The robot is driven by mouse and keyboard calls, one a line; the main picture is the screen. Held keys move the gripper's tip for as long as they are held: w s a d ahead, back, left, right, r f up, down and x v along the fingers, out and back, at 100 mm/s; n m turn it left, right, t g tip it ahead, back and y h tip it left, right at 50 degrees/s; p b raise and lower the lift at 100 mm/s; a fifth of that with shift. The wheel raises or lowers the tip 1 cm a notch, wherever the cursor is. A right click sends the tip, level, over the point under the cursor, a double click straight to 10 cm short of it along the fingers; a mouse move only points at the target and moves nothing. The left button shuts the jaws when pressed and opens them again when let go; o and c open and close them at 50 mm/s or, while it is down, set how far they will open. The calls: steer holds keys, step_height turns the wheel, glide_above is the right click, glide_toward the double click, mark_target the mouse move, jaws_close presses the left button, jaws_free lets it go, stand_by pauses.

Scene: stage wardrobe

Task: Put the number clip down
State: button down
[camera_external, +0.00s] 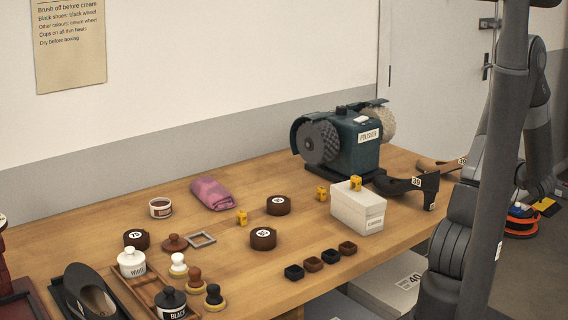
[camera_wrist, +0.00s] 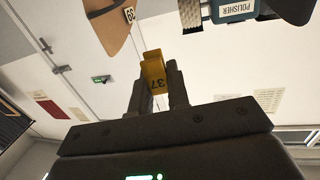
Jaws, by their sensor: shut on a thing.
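My gripper (camera_wrist: 158,88) is shut on a yellow number clip (camera_wrist: 153,74) marked 37, held between its two dark fingertips in the wrist view. The clip is in the air, with wall and door behind it. I cannot make out the gripper or this clip in the external view. Other yellow clips show there: one (camera_external: 355,183) at the top of the white box (camera_external: 360,213), one (camera_external: 322,193) left of that box, and one (camera_external: 242,217) farther left on the wooden table (camera_external: 330,275).
A green polisher (camera_external: 350,140) stands at the table's back, with a black shoe (camera_external: 395,184) and a tan shoe (camera_external: 436,164) to its right. Tins, brushes and small dark blocks (camera_external: 313,264) occupy the front and left. Bare wood lies between the round tins and the white box.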

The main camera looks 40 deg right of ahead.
steer(key=shift+s+r, duration=0.15)
steer(key=shift+r, duration=0.05)
steer(key=w+a+r+n+g+y, duration=0.1)
steer(key=w+a+r+n+y, duration=0.25)
steer(key=a, duration=0.55)
steer(key=a+r+n+g+y, duration=0.2)
steer(key=a+n+y, duration=0.2)
steer(key=a+y, duration=0.45)
steer(key=w+a+r+n+g+y, duration=0.1)
steer(key=a+r+n+y, duration=0.25)
steer(key=a, duration=0.65)
glide_above(369, 199)
steer(key=shift+g, duration=0.3)
steer(key=f, duration=0.7)
steer(key=shift+s+d, duration=0.15)
steer(key=shift+d, duration=0.05)
steer(key=shift+w+a+f, duration=0.2)
steer(key=shift+f, duration=1.9)
steer(key=shift+f, duration=0.15)
